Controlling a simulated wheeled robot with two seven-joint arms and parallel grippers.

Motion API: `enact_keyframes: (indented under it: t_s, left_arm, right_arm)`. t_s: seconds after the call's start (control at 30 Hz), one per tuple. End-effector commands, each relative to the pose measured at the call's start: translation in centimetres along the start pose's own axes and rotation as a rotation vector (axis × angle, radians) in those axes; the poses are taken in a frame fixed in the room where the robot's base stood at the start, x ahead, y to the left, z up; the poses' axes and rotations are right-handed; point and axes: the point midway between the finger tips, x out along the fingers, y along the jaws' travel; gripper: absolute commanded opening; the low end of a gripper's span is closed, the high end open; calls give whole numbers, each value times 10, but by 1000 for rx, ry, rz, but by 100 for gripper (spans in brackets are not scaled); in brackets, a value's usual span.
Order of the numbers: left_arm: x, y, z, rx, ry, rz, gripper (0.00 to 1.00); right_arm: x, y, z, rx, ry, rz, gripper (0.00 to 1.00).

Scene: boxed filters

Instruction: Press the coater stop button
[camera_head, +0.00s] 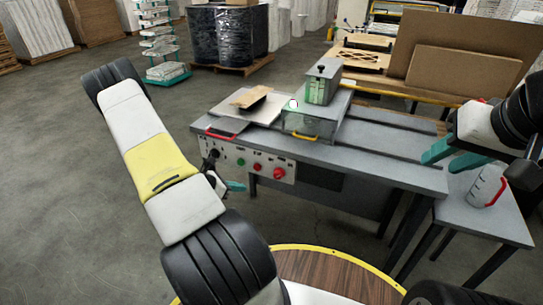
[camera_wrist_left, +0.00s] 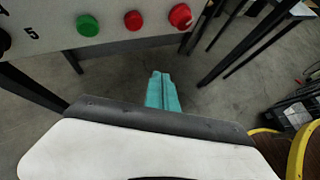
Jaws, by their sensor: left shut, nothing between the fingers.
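The coater's front control panel (camera_head: 228,148) carries a green button (camera_head: 240,161), a small red button (camera_head: 257,167) and a larger red button (camera_head: 279,172). In the left wrist view the green button (camera_wrist_left: 88,25), the middle red button (camera_wrist_left: 133,20) and the right red button (camera_wrist_left: 180,15) line the top edge. Their labels are too small to read, so I cannot tell which is coater stop. My left gripper (camera_head: 236,186) is shut and empty, just below and in front of the panel; its teal fingertips (camera_wrist_left: 162,76) touch no button. My right gripper (camera_head: 452,157) appears open, above the right side.
The coater table (camera_head: 400,172) holds a clear-fronted box with a yellow handle (camera_head: 302,136) and a tray with a red handle (camera_head: 221,135). A clear jug with a red handle (camera_head: 484,187) stands on a side table (camera_head: 510,225). Dark knobs sit left of the buttons.

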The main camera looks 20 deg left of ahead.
Motion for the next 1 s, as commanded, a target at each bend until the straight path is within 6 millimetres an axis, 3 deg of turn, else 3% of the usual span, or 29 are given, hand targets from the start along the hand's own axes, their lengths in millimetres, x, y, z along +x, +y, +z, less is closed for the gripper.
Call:
enact_keyframes:
  t_s: [0.27,0.7,1.0]
  left_arm:
    - [4,2,3,4,0,-2,0]
    - [44,31,32,6,0,-2,0]
    - [60,43,44,4,0,-2,0]
  right_arm:
    - [0,0,0,0,0,0,36]
    - [0,0,0,0,0,0,36]
    - [0,0,0,0,0,0,36]
